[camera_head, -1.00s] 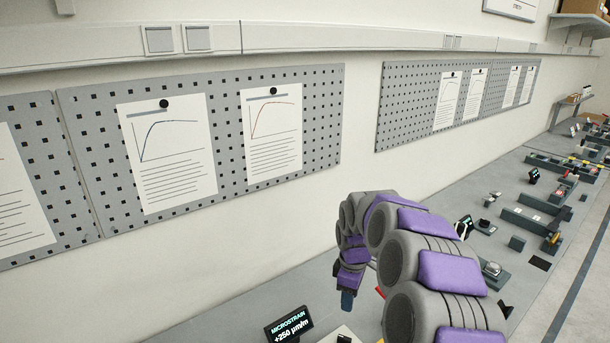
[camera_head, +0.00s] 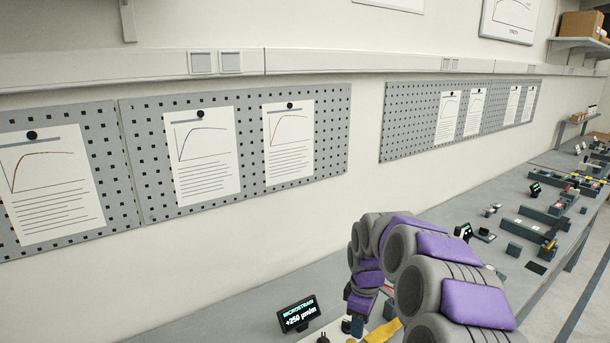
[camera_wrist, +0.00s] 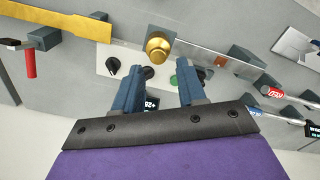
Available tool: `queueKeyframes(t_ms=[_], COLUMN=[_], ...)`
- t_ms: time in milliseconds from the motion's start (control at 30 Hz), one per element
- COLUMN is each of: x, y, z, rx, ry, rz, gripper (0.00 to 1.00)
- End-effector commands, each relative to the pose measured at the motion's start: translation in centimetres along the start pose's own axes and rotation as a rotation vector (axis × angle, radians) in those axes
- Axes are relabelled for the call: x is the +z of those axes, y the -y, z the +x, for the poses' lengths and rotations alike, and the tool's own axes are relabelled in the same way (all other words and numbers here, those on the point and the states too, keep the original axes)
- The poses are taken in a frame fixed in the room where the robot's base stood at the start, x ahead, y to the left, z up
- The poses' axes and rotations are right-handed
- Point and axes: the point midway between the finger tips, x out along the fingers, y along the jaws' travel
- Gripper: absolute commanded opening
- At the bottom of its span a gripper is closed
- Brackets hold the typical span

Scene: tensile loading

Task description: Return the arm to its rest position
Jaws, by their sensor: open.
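My arm, grey with purple pads, reaches out over the bench in the head view. My gripper (camera_wrist: 160,92) shows in the wrist view as two blue fingers, spread apart with nothing held between them. In the head view the gripper (camera_head: 357,326) points down beside the display, its tips partly cut off or hidden. In the wrist view a brass knob (camera_wrist: 158,46) on a dark block lies just beyond the fingertips. A black knob (camera_wrist: 113,66) and a green button (camera_wrist: 183,78) lie on a light panel near the fingers.
A microstrain display (camera_head: 298,314) reading +250 stands on the bench (camera_head: 235,312). A yellow piece (camera_head: 384,332) lies by the gripper. The wrist view shows a red handle (camera_wrist: 29,63) and a long metal strip (camera_wrist: 215,60). Pegboards (camera_head: 245,170) line the wall behind.

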Motion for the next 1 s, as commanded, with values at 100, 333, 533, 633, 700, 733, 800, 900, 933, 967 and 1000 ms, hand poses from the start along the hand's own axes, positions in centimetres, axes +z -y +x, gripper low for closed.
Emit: queueKeyframes(t_ms=[100,333,533,633,700,733,800,900,933,967,1000], x=[0.4,1.3,3.1,4.6,5.8,6.3,7.5,9.5,10.1,10.6,11.4], y=[1.3,4.4,8.8,11.9,14.1,15.0,17.1,20.2,21.1,22.0,23.2], z=[-0.8,-2.5,-4.5,-5.6,-6.1,-6.3,-6.5,-6.8,-6.8,-6.9,-6.8], rx=[-0.007,-0.019,-0.035,-0.042,-0.049,-0.05,-0.057,-0.061,-0.061,-0.063,-0.064], ry=[-0.004,-0.008,-0.005,0.004,0.013,0.016,0.028,0.047,0.051,0.055,0.064], rz=[0.024,0.093,0.197,0.275,0.335,0.362,0.424,0.52,0.549,0.579,0.62], gripper=[0.4,0.4,0.4,0.4,0.4,0.4,0.4,0.4,0.4,0.4,0.4])
